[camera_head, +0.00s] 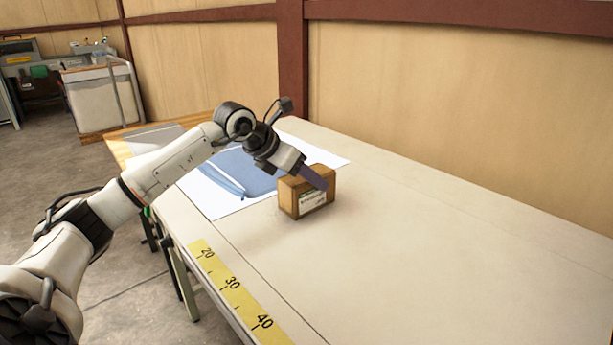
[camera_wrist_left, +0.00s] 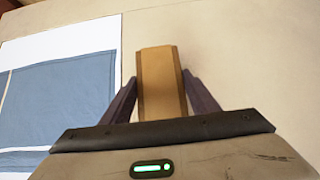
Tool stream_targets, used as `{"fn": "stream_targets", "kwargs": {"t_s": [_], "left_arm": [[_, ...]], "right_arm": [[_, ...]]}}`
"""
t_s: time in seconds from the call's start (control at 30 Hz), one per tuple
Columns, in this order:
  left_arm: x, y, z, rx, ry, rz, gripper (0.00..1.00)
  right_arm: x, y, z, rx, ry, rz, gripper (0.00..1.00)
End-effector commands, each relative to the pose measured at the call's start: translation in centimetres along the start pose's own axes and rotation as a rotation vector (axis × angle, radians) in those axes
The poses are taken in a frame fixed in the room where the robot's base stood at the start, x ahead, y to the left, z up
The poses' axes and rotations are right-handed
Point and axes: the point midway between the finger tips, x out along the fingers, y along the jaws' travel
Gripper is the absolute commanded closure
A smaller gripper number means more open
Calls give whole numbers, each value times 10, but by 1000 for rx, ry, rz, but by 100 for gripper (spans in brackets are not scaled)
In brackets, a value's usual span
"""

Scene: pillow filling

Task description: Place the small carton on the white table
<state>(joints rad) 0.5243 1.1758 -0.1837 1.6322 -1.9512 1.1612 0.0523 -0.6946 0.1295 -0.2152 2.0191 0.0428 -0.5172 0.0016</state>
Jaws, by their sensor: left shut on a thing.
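The small brown carton (camera_head: 292,197) is at the white table (camera_head: 400,240), right of the white sheet, in the head view. I cannot tell for sure whether its underside touches the table. A label shows on its front side. My left gripper (camera_head: 316,178) reaches down onto it from above, with a dark finger along its near side. In the left wrist view the carton (camera_wrist_left: 160,80) sits between the two dark fingers of my left gripper (camera_wrist_left: 161,100), which is shut on it. My right gripper is not in view.
A blue cloth (camera_head: 245,170) lies on a white sheet (camera_head: 208,195) at the table's left end. A yellow ruler strip (camera_head: 235,292) runs along the near edge. The table right of the carton is clear. A wooden wall (camera_head: 450,110) stands behind it.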

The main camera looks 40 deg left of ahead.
Motion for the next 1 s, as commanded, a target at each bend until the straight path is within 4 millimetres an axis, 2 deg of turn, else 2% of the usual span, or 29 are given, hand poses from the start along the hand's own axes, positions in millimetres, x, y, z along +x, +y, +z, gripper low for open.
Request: {"fn": "stream_targets", "kwargs": {"t_s": [0.03,0.07,0.13,0.17,0.57,0.87,1.0], "left_arm": [[2,0,-2,0,-2,0,72],[1,0,-1,0,0,0,40],[1,0,-1,0,0,0,29],[1,0,-1,0,0,0,27],[-6,1,1,0,1,3,27],[-62,1,-2,7,4,7,27],[-81,2,-4,1,3,5,27]], "right_arm": [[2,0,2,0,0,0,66],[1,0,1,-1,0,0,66],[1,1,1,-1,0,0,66],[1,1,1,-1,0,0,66],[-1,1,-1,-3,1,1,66],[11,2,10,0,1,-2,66],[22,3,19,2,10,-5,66]]}}
